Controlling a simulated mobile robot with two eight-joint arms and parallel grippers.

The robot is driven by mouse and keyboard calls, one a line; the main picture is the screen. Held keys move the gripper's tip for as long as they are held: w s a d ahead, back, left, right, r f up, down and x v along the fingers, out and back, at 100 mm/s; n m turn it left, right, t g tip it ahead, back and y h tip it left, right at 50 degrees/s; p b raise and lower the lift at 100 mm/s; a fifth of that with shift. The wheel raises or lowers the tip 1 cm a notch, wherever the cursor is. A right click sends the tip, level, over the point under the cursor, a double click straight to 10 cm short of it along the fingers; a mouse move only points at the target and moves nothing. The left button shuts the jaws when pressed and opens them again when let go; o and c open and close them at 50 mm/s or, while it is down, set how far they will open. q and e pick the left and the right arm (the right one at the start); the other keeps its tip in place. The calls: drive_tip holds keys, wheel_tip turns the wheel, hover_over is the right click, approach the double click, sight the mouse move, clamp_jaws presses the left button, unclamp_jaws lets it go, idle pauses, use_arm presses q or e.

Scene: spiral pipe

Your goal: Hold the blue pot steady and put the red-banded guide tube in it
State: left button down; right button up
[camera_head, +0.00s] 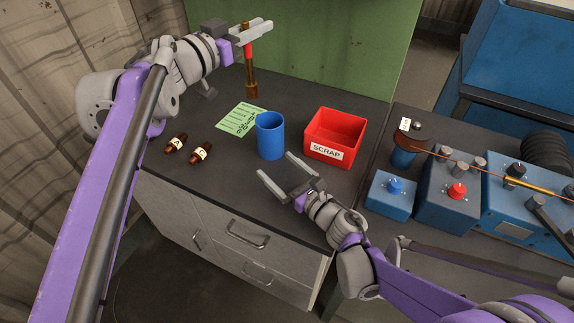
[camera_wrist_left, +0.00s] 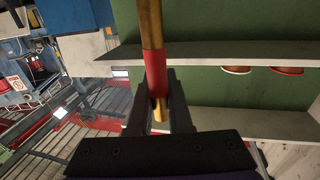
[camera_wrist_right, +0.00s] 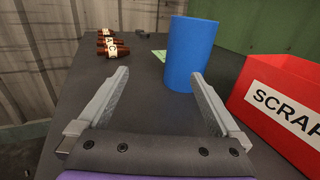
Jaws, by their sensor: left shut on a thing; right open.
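The blue pot (camera_head: 270,136) stands upright on the dark bench top, left of the red scrap bin. It also shows in the right wrist view (camera_wrist_right: 188,55). My right gripper (camera_head: 274,172) is open and empty just in front of the pot, with its fingers apart and not touching it. My left gripper (camera_head: 252,34) is shut on the guide tube (camera_head: 250,74), a brass tube with a red band, held upright above the back of the bench. In the left wrist view the red band (camera_wrist_left: 156,68) sits at the fingers. The inside of the pot is mostly hidden.
A red bin marked SCRAP (camera_head: 335,135) stands right of the pot. A green paper (camera_head: 241,120) lies behind it to the left. A blue winding machine (camera_head: 455,200) fills the right side.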

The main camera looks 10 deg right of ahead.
drive_tip(key=x, duration=0.9)
drive_tip(key=shift+c, duration=0.3)
drive_tip(key=shift+d, duration=0.1)
clamp_jaws()
idle(0.8)
drive_tip(key=c, duration=1)
unclamp_jaws()
drive_tip(key=p+v, duration=0.1)
drive_tip(key=v, duration=1.1)
drive_tip(key=shift+s, duration=0.1)
